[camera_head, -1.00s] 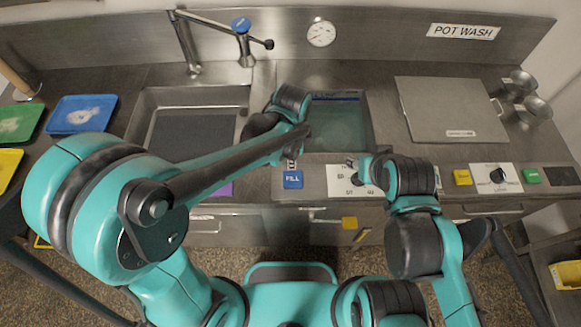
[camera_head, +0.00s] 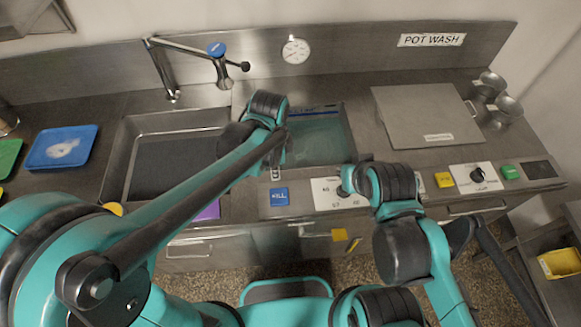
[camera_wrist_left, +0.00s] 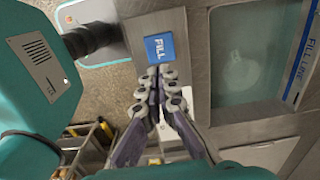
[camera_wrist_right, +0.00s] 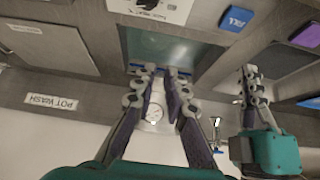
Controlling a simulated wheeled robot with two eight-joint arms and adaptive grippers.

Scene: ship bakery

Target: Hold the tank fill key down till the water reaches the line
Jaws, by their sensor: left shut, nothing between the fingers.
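The blue FILL key (camera_head: 279,196) sits on the counter's front strip and also shows in the left wrist view (camera_wrist_left: 159,48). My left gripper (camera_wrist_left: 160,73) is shut and empty. The tank (camera_head: 318,142) holds greenish water. A blue-edged fill line label (camera_wrist_left: 301,62) runs along one tank wall; I cannot tell exactly how the water stands against it. My right gripper (camera_wrist_right: 161,70) is partly open and empty, in front of the tank in its own wrist view.
A dial (camera_head: 345,188) is right of the key, near my right arm. A sink (camera_head: 120,150) with a tap (camera_head: 220,65) lies left of the tank. A metal lid (camera_head: 425,115), yellow key (camera_head: 443,180) and green key (camera_head: 510,172) are at the right.

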